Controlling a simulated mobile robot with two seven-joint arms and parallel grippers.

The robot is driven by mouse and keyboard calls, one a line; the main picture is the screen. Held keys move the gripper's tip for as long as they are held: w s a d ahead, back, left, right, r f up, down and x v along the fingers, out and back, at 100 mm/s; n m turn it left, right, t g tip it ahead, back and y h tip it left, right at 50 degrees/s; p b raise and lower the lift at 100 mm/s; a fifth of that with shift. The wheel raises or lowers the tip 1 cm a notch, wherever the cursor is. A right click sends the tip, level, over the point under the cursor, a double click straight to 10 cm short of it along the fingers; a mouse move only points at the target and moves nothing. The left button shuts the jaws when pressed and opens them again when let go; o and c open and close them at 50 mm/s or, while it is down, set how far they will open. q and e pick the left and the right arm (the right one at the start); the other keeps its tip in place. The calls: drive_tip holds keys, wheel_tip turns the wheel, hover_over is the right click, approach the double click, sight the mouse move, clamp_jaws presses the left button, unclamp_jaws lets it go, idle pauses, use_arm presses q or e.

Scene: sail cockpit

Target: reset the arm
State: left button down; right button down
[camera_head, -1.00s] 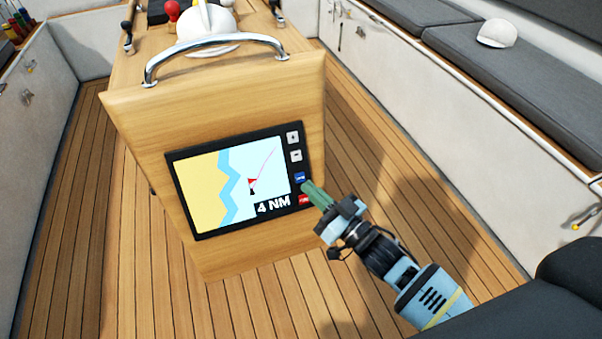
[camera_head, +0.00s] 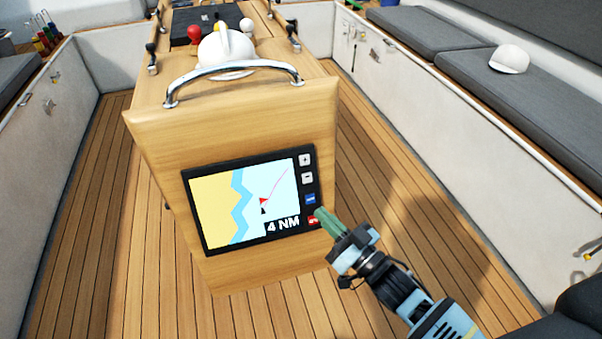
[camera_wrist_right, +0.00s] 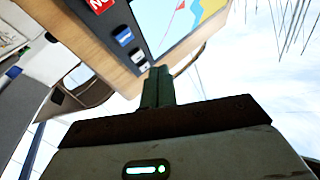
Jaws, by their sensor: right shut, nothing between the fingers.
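My right gripper (camera_head: 325,217) is shut, its green fingers pressed together with nothing between them. In the head view its tips overlap the lower right edge of the chart plotter (camera_head: 222,208), close to the red button (camera_head: 314,221) and the blue button (camera_head: 310,199). In the right wrist view the shut fingers (camera_wrist_right: 157,85) point up toward the plotter's edge, with a grey button (camera_wrist_right: 139,57) near the tips. Whether they touch the panel I cannot tell. The plotter screen shows a map and "4 NM". My left gripper is not in view.
The plotter sits in a wooden console (camera_head: 150,140) with a chrome handrail (camera_head: 232,72) on top. A white cap (camera_head: 510,59) lies on the right bench cushion (camera_head: 540,95). A white bench wall (camera_head: 450,130) borders the right side. The plank floor (camera_head: 75,220) is clear on the left.

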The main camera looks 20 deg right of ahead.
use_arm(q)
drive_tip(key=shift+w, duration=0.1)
